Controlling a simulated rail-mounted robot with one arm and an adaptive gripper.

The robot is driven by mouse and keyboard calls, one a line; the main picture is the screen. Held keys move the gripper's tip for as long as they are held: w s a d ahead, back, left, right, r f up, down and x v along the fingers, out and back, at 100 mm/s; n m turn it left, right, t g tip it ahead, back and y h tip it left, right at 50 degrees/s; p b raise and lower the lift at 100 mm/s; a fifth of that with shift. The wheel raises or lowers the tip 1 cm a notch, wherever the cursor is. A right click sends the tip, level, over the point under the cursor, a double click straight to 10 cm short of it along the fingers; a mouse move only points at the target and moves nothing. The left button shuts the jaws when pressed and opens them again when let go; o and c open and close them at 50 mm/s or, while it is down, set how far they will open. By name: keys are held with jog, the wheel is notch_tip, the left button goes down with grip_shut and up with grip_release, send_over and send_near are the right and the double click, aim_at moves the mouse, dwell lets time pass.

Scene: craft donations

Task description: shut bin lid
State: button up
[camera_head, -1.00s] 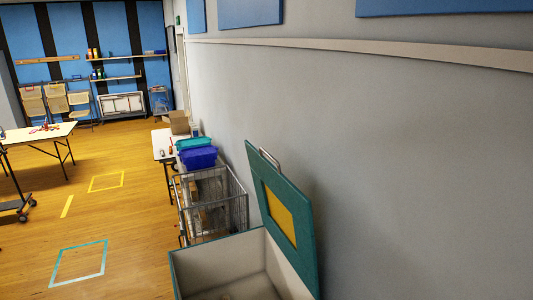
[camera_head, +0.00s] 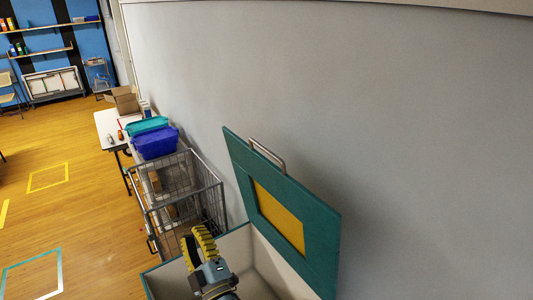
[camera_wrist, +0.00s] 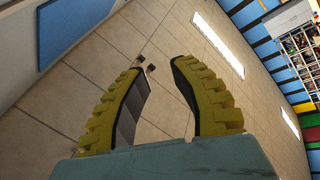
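The bin (camera_head: 262,262) is a pale box with a teal rim at the bottom of the head view. Its teal lid (camera_head: 315,222) stands open and upright, close to the grey wall, with a yellow panel (camera_head: 279,217) and a metal handle (camera_head: 268,156) at its upper edge. My gripper (camera_head: 198,238) has yellow ribbed fingers and is in front of the bin's opening, left of the lid and apart from it. In the wrist view its fingers (camera_wrist: 158,72) are spread with nothing between them, pointing towards the ceiling. My gripper hides part of the bin's rim and inside.
A wire cage cart (camera_head: 178,195) stands just beyond the bin. Behind it, blue and teal tubs (camera_head: 155,142) are by a white table (camera_head: 108,128) with a cardboard box. The grey wall (camera_head: 420,140) is close on the right. Open wooden floor (camera_head: 70,225) lies left.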

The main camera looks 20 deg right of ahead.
jog(key=w+d+r+g+h, duration=0.2)
jog(key=w+d+r+h, duration=0.2)
jog(key=d+h, duration=0.25)
jog(key=m+g+h+b, duration=0.2)
jog(key=g+h, duration=0.3)
jog(key=h, duration=0.2)
send_near(267, 151)
jog(key=shift+p+x, duration=2.7)
jog(key=shift+x, duration=2.6)
jog(key=shift+w+f, duration=0.1)
jog(key=shift+f, duration=0.15)
jog(key=shift+c, duration=0.5)
grip_shut()
